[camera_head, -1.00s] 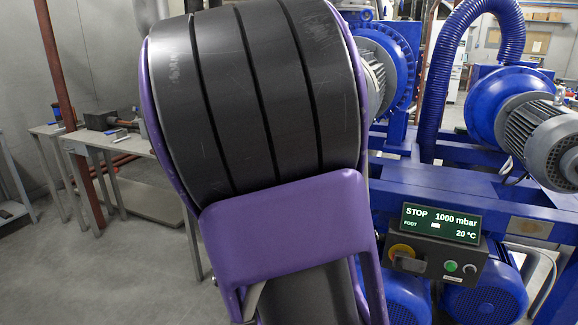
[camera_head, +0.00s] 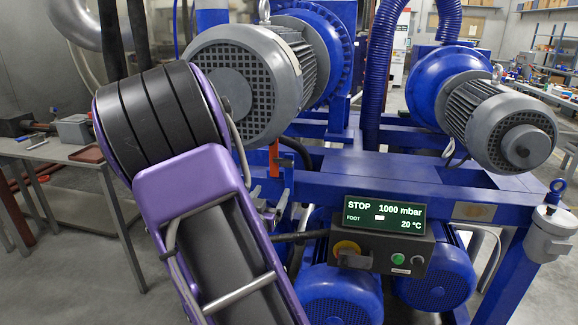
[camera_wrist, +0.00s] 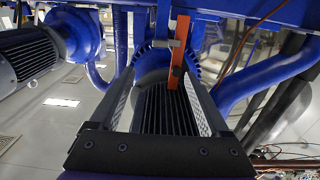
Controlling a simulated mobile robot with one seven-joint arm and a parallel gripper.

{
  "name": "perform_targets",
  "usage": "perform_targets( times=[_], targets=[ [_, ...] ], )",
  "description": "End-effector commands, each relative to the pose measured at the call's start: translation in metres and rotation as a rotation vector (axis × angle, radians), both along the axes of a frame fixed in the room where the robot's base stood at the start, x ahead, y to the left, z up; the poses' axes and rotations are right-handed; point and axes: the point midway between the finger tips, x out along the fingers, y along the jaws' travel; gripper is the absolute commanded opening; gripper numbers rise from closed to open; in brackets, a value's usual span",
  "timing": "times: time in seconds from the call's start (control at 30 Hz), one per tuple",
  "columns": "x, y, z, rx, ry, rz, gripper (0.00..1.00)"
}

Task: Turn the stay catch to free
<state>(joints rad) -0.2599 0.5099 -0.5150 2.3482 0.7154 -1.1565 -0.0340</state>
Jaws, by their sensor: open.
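An orange bar (camera_wrist: 178,62) hangs upright ahead of my gripper in the wrist view, with a small grey block across its upper part. An orange piece on the blue frame also shows in the head view (camera_head: 274,158), beside my arm. I cannot tell for certain whether it is the stay catch. My gripper (camera_wrist: 163,75) is open and empty. Its two fingers reach forward, and the bar appears between their tips but seems farther away. In the head view my arm largely hides the gripper.
A control box with a display (camera_head: 385,215) reading STOP, 1000 mbar and 20 °C sits right of my arm. A grey motor (camera_head: 250,85) stands behind the arm, and blue frame beams cross the middle. A side table (camera_head: 60,150) stands left.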

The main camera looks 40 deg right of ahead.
Motion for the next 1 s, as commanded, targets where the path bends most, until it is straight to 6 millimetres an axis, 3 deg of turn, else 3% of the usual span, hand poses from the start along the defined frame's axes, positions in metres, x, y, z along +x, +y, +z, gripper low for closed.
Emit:
perform_targets(
  times=[0.6,0.8,1.0],
  targets=[
    [0.082,-0.098,0.0,0.0,-0.003,-0.001,0.8],
    [0.101,-0.118,0.0,0.001,-0.002,0.001,0.8],
    [0.108,-0.126,0.001,0.001,-0.003,0.002,0.8]
  ],
)
